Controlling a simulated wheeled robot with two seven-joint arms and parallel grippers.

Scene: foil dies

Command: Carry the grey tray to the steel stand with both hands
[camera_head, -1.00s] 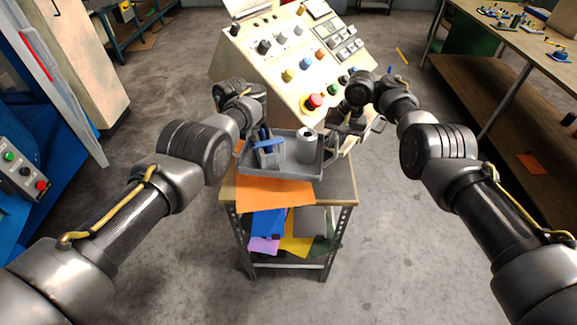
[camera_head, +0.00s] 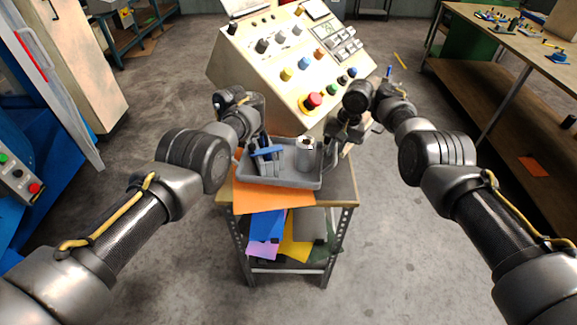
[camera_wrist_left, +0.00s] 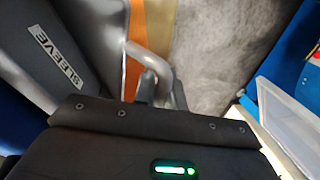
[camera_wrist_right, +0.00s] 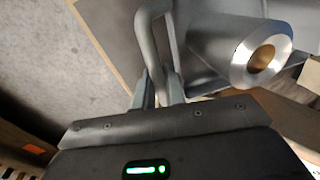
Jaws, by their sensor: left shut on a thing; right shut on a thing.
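The grey tray (camera_head: 285,182) is over the top of a small stand with perforated steel legs (camera_head: 340,192). Whether it rests there or hangs just above, I cannot tell. It carries a pale metal cylinder (camera_head: 305,157) and dark parts with a blue piece (camera_head: 266,151). My left gripper (camera_wrist_left: 155,90) is shut on a bent grey handle (camera_wrist_left: 148,58) at the tray's left end; its fingers are mostly hidden in the head view. My right gripper (camera_wrist_right: 160,92) is shut on the handle (camera_wrist_right: 150,35) at the right end. The cylinder shows beside it in the right wrist view (camera_wrist_right: 265,55).
An orange sheet (camera_head: 265,198) lies on the stand top under the tray's front edge. Coloured sheets (camera_head: 295,240) fill its lower shelf. A cream control panel (camera_head: 285,75) rises close behind. A workbench (camera_head: 500,40) is at right, blue machinery at left. Open floor lies between.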

